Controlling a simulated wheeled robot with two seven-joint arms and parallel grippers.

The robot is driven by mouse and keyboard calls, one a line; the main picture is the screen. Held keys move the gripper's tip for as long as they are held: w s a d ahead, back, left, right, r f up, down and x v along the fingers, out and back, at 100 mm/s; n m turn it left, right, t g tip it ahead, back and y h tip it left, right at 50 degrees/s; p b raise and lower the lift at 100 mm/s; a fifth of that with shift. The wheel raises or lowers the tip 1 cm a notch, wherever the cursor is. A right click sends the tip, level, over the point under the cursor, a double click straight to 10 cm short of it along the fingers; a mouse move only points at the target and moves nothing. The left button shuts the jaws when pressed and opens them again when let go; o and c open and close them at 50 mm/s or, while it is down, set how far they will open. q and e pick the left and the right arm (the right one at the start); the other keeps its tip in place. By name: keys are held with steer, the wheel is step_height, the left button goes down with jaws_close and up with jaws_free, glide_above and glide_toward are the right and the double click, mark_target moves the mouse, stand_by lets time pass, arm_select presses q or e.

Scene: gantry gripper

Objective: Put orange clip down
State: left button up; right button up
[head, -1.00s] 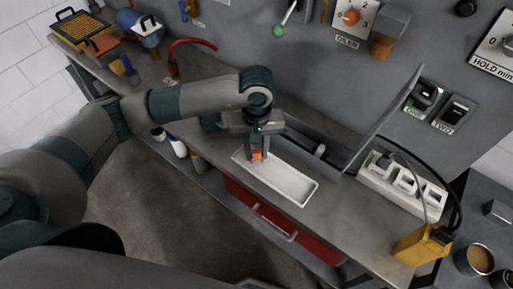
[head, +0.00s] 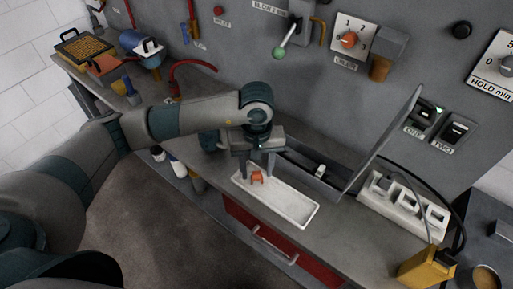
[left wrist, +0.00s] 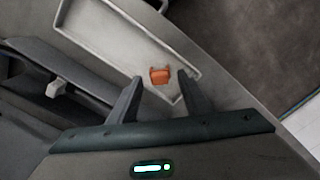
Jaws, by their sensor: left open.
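The orange clip (head: 257,177) rests in the left end of the white tray (head: 290,209) on the workbench. In the left wrist view the clip (left wrist: 160,76) lies on the tray floor near one end, apart from the tray walls. My left gripper (head: 257,177) is open above that end of the tray, its fingers on either side of the clip with gaps between. In the left wrist view my left gripper (left wrist: 160,92) also shows spread and empty. My right gripper is not in view.
An open grey box (head: 325,172) with a raised lid stands behind the tray. A white block with slots (head: 405,207) and a yellow box (head: 427,268) are to the right. A red drawer (head: 275,245) is below the bench. Wall switches and a dial are at the back.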

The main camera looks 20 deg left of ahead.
mark_target(257, 171)
arm_select(q)
step_height(257, 171, up, 11)
steer(key=b, duration=0.4)
